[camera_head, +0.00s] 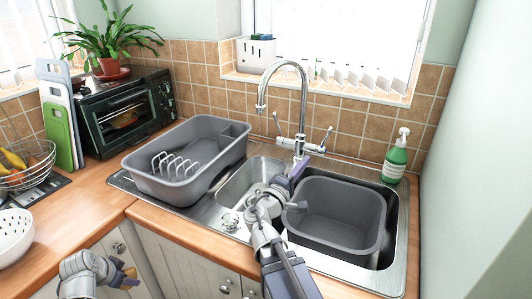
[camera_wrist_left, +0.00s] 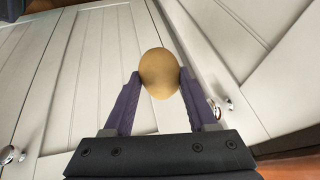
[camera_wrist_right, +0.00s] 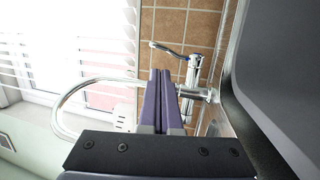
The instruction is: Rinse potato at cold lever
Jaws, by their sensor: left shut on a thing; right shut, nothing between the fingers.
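My left gripper (camera_head: 130,276) is low in front of the cabinet doors, left of the sink. In the left wrist view its fingers (camera_wrist_left: 158,88) are shut on a tan, egg-shaped potato (camera_wrist_left: 159,72). My right gripper (camera_head: 299,170) is shut and empty, just in front of the tap's base. In the right wrist view its closed fingers (camera_wrist_right: 160,85) point towards the tap (camera_wrist_right: 192,72). The chrome tap (camera_head: 304,95) has a tall curved spout and two levers, left (camera_head: 277,123) and right (camera_head: 327,134). One lever (camera_wrist_right: 166,47) shows beyond the fingertips, apart from them. I see no clear cold marking.
A grey basin (camera_head: 335,250) sits in the right sink bowl. My right arm crosses in front of the small left bowl (camera_head: 236,190). A grey dish rack tub (camera_head: 165,187) stands left on the drainer. A green soap bottle (camera_head: 396,160) stands behind right.

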